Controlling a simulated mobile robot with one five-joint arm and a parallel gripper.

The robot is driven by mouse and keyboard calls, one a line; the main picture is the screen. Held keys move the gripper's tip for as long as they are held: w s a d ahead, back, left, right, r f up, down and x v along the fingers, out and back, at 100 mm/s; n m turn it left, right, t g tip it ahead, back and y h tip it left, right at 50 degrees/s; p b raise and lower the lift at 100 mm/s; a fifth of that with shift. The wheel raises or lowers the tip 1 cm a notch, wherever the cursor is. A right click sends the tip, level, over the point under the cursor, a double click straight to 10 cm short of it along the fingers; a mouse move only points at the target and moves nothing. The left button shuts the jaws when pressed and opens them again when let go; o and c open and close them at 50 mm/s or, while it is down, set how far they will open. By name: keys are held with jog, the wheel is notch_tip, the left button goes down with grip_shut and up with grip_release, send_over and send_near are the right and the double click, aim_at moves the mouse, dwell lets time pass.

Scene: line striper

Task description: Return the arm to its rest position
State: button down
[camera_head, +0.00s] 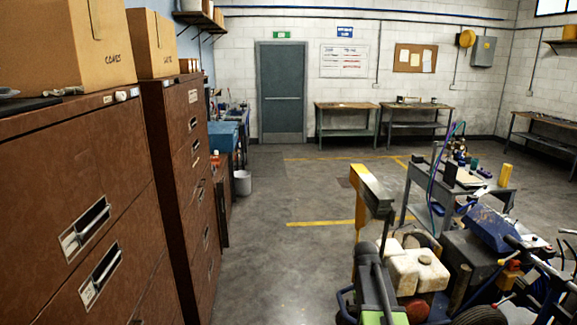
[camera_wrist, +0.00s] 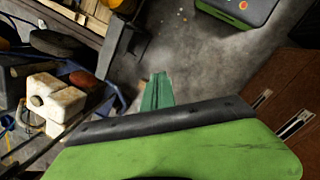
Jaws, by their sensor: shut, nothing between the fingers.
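My gripper (camera_wrist: 157,78) shows in the wrist view as two green fingers drawn together, pointing away over bare grey floor. Nothing is between them. The wide green and black part in front of the wrist camera is my own wrist. In the head view, a dark grey and green arm part, which looks like mine, stands at the bottom, right of centre, in front of the line striper. The fingers cannot be made out in that view.
The line striper with its white jug (camera_head: 417,270) stands close at the lower right; the jug also shows in the wrist view (camera_wrist: 55,100). Brown drawer cabinets (camera_head: 85,225) line the left. A grey cart (camera_head: 445,180) stands behind the striper. The floor (camera_head: 270,215) toward the grey door (camera_head: 281,95) is clear.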

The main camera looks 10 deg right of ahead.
jog(key=s+a+f+m+y+b, duration=0.1)
jog(key=s+a+f+m, duration=0.1)
jog(key=a, duration=0.9)
jog(key=s+a+f+m+y+b, duration=0.1)
jog(key=s+a+m, duration=0.3)
jog(key=a, duration=0.7)
jog(key=shift+s+a+f+m+t+b, duration=0.3)
jog(key=shift+s+f+m+t+b, duration=0.1)
jog(key=shift+f+m, duration=0.25)
jog(key=shift+d, duration=0.15)
